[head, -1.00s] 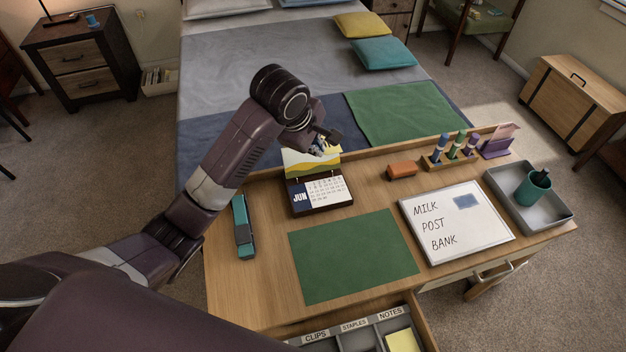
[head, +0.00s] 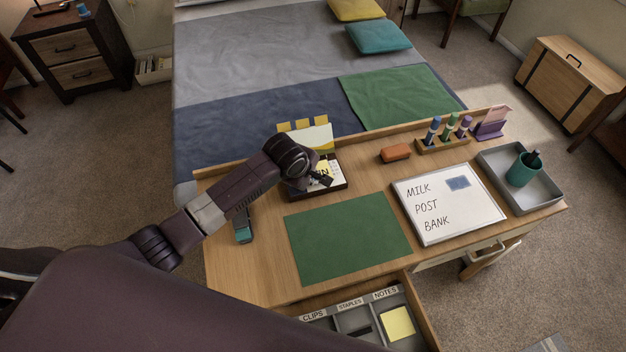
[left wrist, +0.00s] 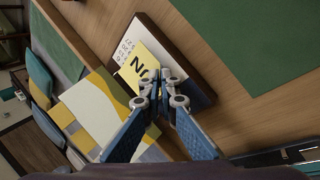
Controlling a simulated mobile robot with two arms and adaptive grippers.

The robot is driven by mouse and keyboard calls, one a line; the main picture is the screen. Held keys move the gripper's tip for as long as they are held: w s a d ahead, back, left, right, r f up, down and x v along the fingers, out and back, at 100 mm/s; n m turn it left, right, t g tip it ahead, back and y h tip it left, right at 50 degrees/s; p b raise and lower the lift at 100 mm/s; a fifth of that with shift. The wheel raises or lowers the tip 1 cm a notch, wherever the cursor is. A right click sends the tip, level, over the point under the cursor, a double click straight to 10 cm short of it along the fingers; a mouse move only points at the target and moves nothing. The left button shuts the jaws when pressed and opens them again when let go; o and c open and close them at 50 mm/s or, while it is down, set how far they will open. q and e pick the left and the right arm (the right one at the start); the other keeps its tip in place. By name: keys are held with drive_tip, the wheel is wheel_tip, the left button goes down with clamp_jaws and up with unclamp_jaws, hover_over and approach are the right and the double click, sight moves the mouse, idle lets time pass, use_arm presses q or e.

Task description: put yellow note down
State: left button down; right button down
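The yellow note (head: 322,168) with dark lettering lies over the white date page of the desk calendar (head: 340,186). In the left wrist view the note (left wrist: 137,68) reaches in between my fingertips. My left gripper (head: 323,182) is over the calendar; in the left wrist view its fingertips (left wrist: 166,76) are close together at the note's edge and look shut on it. Whether the note touches the page I cannot tell. The gripper hides part of the calendar's front. My right gripper is not in view.
Yellow tabs (head: 302,124) stand behind the calendar's picture page. A green blotter (head: 348,238), stapler (head: 243,226), orange block (head: 395,153), whiteboard (head: 448,205), marker stand (head: 443,146) and grey tray (head: 540,196) occupy the desk. An open drawer holds yellow notes (head: 397,322).

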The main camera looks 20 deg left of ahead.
use_arm(q)
drive_tip(key=shift+f, duration=1)
drive_tip(key=c, duration=2.4)
unclamp_jaws()
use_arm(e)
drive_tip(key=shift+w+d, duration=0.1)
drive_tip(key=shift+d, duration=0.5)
use_arm(q)
drive_tip(key=shift+s+r, duration=0.15)
drive_tip(key=shift+r, duration=0.35)
drive_tip(key=v, duration=1.1)
drive_tip(key=shift+s+a, duration=0.1)
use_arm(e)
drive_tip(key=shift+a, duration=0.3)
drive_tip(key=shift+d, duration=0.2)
